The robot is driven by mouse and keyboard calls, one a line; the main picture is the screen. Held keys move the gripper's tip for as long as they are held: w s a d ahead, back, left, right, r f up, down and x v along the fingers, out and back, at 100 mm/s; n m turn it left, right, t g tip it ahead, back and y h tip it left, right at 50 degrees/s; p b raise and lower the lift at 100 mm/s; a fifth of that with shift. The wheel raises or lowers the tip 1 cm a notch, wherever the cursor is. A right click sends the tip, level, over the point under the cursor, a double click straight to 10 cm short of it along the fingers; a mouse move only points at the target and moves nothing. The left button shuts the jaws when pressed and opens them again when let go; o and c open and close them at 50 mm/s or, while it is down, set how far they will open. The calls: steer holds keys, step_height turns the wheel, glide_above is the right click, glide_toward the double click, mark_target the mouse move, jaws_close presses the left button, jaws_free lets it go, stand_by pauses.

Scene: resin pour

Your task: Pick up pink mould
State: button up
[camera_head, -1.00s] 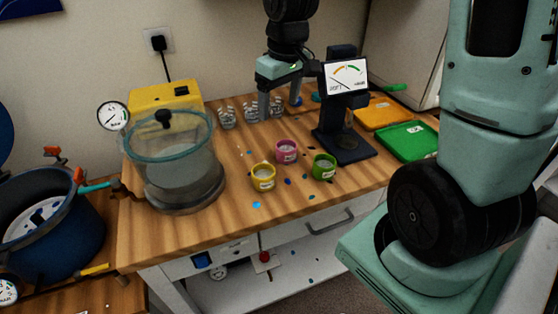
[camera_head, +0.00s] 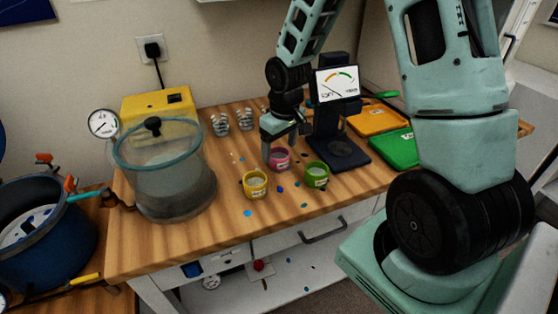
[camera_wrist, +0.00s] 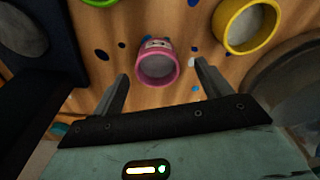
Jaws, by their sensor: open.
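The pink mould (camera_head: 279,160) is a small round cup with pale contents, standing upright on the wooden bench between the yellow and green moulds, a little behind them. My gripper (camera_head: 280,146) is open and points down just above and around the pink mould in the head view. In the wrist view the pink mould (camera_wrist: 157,66) lies ahead of and between the two spread fingertips (camera_wrist: 160,72), with its label on the far side. I cannot tell whether a finger touches it.
The yellow mould (camera_head: 255,184) and green mould (camera_head: 316,175) stand close in front. A dark dial stand (camera_head: 341,150) is close at the right. A glass vacuum chamber (camera_head: 165,180) stands left. Orange (camera_head: 374,121) and green (camera_head: 393,148) trays lie right. Coloured drops spot the bench.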

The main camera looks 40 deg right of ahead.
mark_target(279, 155)
steer(key=shift+w+d+f, duration=0.1)
steer(key=shift+w+f, duration=0.1)
steer(key=shift+f, duration=0.95)
steer(key=shift+w+d+f, duration=0.1)
steer(key=shift+w+f, duration=0.1)
steer(key=shift+f, duration=0.9)
steer(key=c, duration=1.1)
steer(key=shift+r, duration=0.15)
